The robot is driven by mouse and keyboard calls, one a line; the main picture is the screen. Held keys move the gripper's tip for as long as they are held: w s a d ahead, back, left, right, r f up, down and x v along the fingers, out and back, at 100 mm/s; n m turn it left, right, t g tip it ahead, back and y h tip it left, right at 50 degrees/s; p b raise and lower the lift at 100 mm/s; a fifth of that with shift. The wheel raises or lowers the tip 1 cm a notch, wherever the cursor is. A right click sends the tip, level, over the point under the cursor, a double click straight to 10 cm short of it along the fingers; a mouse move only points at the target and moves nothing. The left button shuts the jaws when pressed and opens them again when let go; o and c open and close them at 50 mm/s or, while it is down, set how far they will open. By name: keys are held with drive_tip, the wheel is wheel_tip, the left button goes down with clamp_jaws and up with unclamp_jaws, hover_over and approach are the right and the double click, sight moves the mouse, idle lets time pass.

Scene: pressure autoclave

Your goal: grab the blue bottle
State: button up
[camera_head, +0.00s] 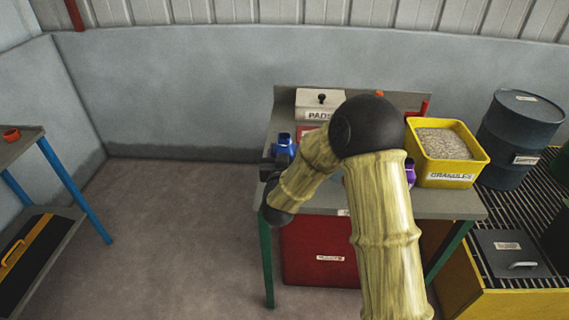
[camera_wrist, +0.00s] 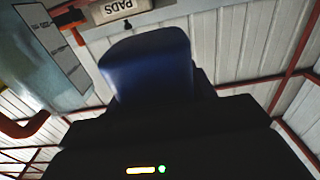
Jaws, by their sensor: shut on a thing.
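The blue bottle (camera_head: 284,146) shows at the left end of the workbench, partly hidden by my arm and gripper. In the wrist view the blue bottle (camera_wrist: 150,65) fills the middle, large and close. My gripper (camera_head: 269,166) is dark and reaches the bottle from the near left side. In the wrist view my gripper (camera_wrist: 158,112) is shut on the bottle. I cannot tell whether the bottle's base touches the bench.
The workbench (camera_head: 440,204) bears a PADS box (camera_head: 318,104), a yellow granules bin (camera_head: 447,177) and a purple item (camera_head: 410,172) partly behind my arm. A dark drum (camera_head: 520,135) stands right. A shelf (camera_head: 22,146) is at far left. The floor between is clear.

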sight(284, 143)
drive_tip(key=shift+r, duration=1.6)
